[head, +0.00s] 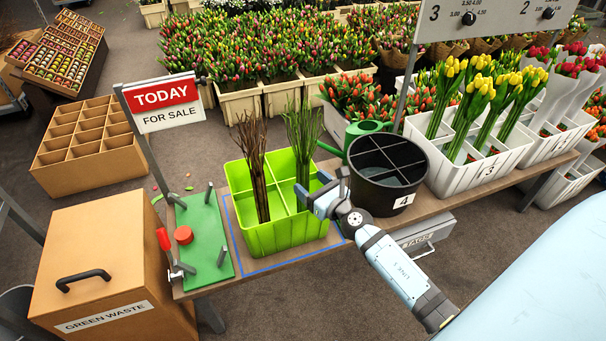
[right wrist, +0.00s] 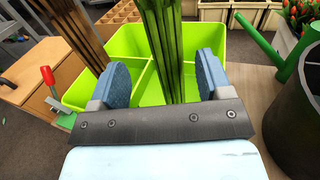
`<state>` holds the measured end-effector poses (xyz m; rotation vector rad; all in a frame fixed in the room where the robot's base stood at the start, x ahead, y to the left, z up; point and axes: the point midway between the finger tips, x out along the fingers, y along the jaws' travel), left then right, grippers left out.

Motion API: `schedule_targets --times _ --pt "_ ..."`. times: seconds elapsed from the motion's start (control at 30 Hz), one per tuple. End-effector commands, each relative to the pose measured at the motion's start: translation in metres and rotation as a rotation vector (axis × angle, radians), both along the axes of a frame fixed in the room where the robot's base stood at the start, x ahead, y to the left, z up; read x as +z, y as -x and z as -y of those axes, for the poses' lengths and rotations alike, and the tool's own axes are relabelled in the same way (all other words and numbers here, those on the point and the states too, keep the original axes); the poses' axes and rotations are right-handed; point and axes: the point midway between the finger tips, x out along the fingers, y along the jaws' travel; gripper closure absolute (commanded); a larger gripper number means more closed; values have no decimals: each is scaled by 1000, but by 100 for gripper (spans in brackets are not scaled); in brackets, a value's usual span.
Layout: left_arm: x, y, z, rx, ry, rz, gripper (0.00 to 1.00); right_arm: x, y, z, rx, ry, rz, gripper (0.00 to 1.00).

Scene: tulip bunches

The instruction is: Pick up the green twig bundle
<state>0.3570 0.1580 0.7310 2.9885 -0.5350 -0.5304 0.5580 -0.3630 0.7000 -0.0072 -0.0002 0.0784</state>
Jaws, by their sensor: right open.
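The green twig bundle (head: 303,140) stands upright in the back right part of the light green divided crate (head: 286,237). My right gripper (head: 317,193) is at the crate's right side, low by the bundle. In the right wrist view its two blue fingers (right wrist: 163,78) are apart, one on each side of the green twigs (right wrist: 167,45). Gaps show between the twigs and both fingers. A brown twig bundle (head: 254,165) stands in the crate's left part. It also shows in the right wrist view (right wrist: 82,30), outside the left finger. My left gripper is not in view.
A black divided bucket (head: 374,190) marked 4 stands close right of my right gripper, with a green watering can (head: 364,128) behind. A green board with pegs (head: 203,236) lies left of the crate. A TODAY sign (head: 163,103) stands behind the board.

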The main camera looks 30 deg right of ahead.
Motion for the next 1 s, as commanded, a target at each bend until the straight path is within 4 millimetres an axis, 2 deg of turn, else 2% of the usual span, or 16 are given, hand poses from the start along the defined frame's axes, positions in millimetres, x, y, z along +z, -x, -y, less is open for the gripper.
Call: schedule_targets --times 0.17,0.5,0.77,0.8,1.0 --pt "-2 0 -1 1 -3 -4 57 0 -12 0 -1 -2 1 28" --pt "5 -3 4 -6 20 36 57 -1 -57 3 -1 -3 -1 28" --pt "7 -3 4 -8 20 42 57 -1 -61 3 -1 -2 -1 28" --pt "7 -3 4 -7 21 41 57 -1 -60 3 -1 -2 -1 30" --pt "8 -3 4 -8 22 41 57 -1 -60 3 -1 -2 -1 76"
